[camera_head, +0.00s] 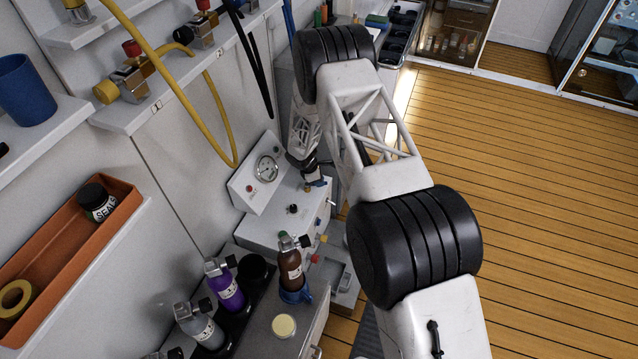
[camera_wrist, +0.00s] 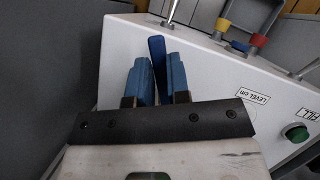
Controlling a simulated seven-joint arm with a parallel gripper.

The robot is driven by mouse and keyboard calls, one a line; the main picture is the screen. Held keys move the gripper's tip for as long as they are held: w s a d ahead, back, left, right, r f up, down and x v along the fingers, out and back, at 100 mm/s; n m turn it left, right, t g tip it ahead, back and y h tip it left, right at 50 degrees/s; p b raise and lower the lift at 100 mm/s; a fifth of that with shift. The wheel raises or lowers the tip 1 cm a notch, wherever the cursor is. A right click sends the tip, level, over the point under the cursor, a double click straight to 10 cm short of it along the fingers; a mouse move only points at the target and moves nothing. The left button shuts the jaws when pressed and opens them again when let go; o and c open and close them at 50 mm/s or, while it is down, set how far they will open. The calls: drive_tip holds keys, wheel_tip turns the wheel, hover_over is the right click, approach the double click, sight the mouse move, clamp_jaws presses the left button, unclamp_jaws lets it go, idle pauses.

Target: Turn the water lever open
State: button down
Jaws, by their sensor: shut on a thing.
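The white fill panel (camera_wrist: 130,35) fills much of the wrist view, with "LEVEL cm" and "FILL" labels and a green button (camera_wrist: 297,133). A blue lever (camera_wrist: 157,46) stands out from it. My gripper (camera_wrist: 156,72) has blue-padded fingers on either side of the lever and is shut on it. The lever's base is hidden behind the fingers. In the head view, the fill panel (camera_head: 262,230) stands below the far end of my arm, with a round gauge (camera_head: 267,168) on its sloped part. The fingers and the lever cannot be made out clearly there.
In the head view, a brown bottle (camera_head: 290,263) and a purple bottle (camera_head: 228,290) stand in front of the panel. A yellow hose (camera_head: 217,115) hangs at its left.

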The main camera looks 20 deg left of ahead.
drive_tip(key=n, duration=0.2)
drive_tip(key=w+a+n+t, duration=0.1)
drive_tip(key=shift+w+n+y, duration=0.1)
drive_tip(key=shift+n+y, duration=0.3)
drive_tip(key=n, duration=0.1)
drive_tip(key=a+n+y, duration=0.1)
drive_tip(key=shift+w+n+t, duration=0.35)
drive_tip(key=shift+n+t, duration=0.05)
drive_tip(key=n, duration=0.1)
drive_tip(key=a+n+y, duration=0.1)
drive_tip(key=shift+w+n, duration=0.2)
drive_tip(key=shift+n, duration=0.1)
drive_tip(key=shift+w+a+n+t+y, duration=0.15)
drive_tip(key=shift+a+n+y, duration=0.2)
drive_tip(key=shift+n, duration=0.5)
drive_tip(key=shift+a+n+t+y, duration=0.15)
drive_tip(key=shift+a+n+y, duration=0.2)
drive_tip(key=shift+n, duration=0.5)
drive_tip(key=c, duration=1.1)
unclamp_jaws()
drive_tip(key=shift+r, duration=0.1)
